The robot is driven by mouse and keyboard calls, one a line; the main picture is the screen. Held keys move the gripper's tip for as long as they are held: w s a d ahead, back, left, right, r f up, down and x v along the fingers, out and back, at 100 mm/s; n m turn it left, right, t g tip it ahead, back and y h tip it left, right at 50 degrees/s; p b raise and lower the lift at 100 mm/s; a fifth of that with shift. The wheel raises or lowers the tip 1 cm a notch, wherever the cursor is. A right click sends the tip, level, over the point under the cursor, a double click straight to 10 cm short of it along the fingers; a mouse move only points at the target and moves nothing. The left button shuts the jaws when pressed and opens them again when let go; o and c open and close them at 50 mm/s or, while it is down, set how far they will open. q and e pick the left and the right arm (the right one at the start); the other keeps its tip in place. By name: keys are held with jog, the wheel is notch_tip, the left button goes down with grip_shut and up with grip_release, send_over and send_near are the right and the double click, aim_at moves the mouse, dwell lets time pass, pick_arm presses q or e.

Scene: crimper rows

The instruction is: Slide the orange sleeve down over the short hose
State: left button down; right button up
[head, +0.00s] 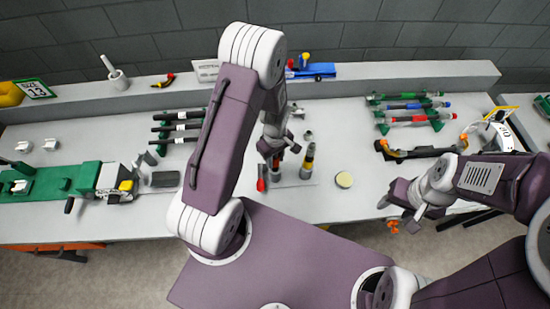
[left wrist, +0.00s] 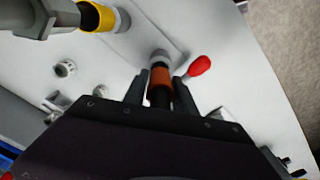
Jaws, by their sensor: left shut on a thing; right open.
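The short hose (left wrist: 160,100) is black and stands upright on a grey fitting (left wrist: 162,57). The orange sleeve (left wrist: 161,78) is around the hose, close to the fitting; I cannot tell whether they touch. My left gripper (left wrist: 158,85) is shut on the sleeve, with one finger on each side. In the head view my left gripper (head: 273,152) hangs over the table's middle, and the arm hides part of the area.
A second upright hose with a yellow band (head: 309,162) stands close to the right of my left gripper. A red-tipped thing (head: 261,184) is just in front. Black hoses (head: 180,127) lie at left.

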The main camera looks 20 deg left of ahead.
pick_arm(q)
jog(key=shift+f, duration=0.2)
jog(key=c, duration=0.9)
grip_release()
notch_tip(320, 180, up, 9)
jog(key=shift+r+b, duration=0.1)
jog(key=shift+b, duration=0.5)
